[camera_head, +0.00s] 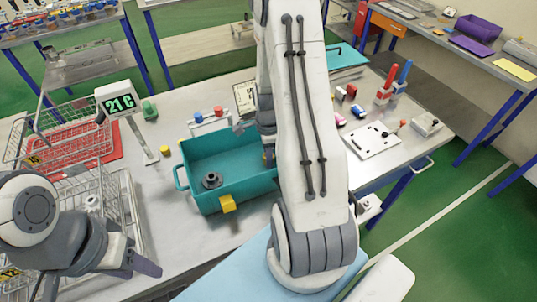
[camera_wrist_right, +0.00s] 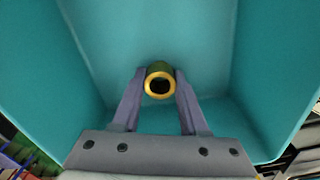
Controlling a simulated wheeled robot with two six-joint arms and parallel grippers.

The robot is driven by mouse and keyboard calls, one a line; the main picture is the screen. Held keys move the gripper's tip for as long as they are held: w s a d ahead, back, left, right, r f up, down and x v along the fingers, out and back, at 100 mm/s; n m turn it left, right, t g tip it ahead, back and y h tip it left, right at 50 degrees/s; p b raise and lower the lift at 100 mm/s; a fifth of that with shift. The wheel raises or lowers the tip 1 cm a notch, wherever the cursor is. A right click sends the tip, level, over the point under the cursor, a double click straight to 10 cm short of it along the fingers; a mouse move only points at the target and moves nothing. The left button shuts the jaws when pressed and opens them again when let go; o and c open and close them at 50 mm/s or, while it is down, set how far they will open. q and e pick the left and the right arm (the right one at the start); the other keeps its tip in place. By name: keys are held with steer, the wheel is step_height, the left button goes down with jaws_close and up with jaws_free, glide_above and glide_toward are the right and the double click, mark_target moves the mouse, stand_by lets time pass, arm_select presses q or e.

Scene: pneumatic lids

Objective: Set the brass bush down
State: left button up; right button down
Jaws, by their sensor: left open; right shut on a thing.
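The brass bush (camera_wrist_right: 160,71) is a short yellow ring with a dark bore, seen end-on in the right wrist view. My right gripper (camera_wrist_right: 160,88) is shut on it, one finger on each side. Teal walls of the bin (camera_wrist_right: 265,70) surround it in that view. In the head view my right arm reaches down at the right end of the teal bin (camera_head: 205,155) and hides most of that end. I cannot tell whether the bush touches the bin floor. My left gripper (camera_head: 140,264) is open and empty at the lower left, beside the wire baskets.
A dark grey flanged part (camera_head: 212,180) lies in the bin's front left. A yellow tag (camera_head: 228,203) is on its front wall. A display reading 21 C (camera_head: 120,103) stands left of it. Wire baskets (camera_head: 110,200) fill the left; a white plate (camera_head: 373,139) lies right.

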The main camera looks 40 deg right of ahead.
steer(key=shift+c, duration=2.2)
jaws_free()
steer(key=shift+f, duration=0.1)
steer(key=shift+r, duration=0.45)
step_height(320, 180, up, 12)
steer(key=b, duration=0.1)
steer(key=shift+f, duration=0.25)
